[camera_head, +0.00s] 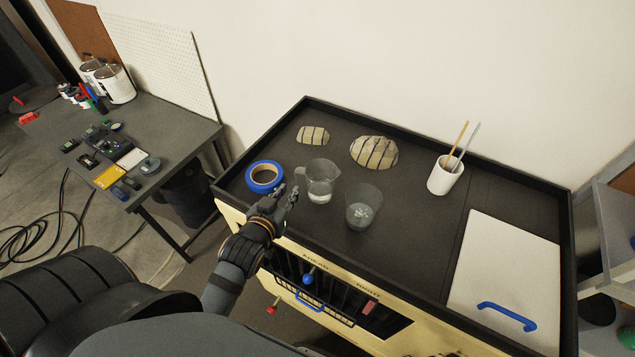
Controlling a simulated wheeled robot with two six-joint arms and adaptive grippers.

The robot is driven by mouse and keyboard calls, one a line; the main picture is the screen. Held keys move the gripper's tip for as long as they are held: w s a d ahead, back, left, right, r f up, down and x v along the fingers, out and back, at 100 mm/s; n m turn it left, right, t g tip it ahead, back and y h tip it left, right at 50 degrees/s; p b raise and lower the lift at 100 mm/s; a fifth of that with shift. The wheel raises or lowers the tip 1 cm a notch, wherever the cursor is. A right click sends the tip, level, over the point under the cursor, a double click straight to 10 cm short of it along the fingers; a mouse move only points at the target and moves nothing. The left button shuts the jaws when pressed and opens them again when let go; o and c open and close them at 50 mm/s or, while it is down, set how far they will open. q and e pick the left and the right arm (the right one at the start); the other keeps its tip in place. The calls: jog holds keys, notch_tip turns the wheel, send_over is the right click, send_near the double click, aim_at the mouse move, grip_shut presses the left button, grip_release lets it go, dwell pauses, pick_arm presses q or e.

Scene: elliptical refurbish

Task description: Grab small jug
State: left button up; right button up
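A small clear jug (320,184) stands upright on the dark top of the cabinet, with some clear contents low inside. What looks like its handle is on the left side, towards my gripper. A second clear vessel (362,209), a glass or beaker, stands just to its right and nearer to me. My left gripper (288,191) is just left of the small jug, over the top near its front edge. Its two fingers look slightly apart with nothing between them. I cannot tell whether they touch the jug. My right gripper is out of view.
A blue tape roll (265,177) lies close left of my gripper. Two striped stones (374,152) lie behind. A white cup (444,176) with sticks stands right, beside a white board (505,275) with a blue handle. A raised rim (435,147) edges the top. The middle right is clear.

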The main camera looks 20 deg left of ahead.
pick_arm(q)
jog(key=p+x, duration=0.2)
jog(key=x, duration=0.1)
jog(key=shift+w+a, duration=0.15)
jog(key=shift+w, duration=0.15)
jog(key=shift+w+a+f+p, duration=0.15)
jog(key=shift+w+f+p, duration=0.15)
jog(key=shift+w+f, duration=0.7)
jog(key=shift+w+r, duration=0.1)
jog(key=shift+c, duration=0.2)
jog(key=shift+r, duration=0.1)
grip_shut()
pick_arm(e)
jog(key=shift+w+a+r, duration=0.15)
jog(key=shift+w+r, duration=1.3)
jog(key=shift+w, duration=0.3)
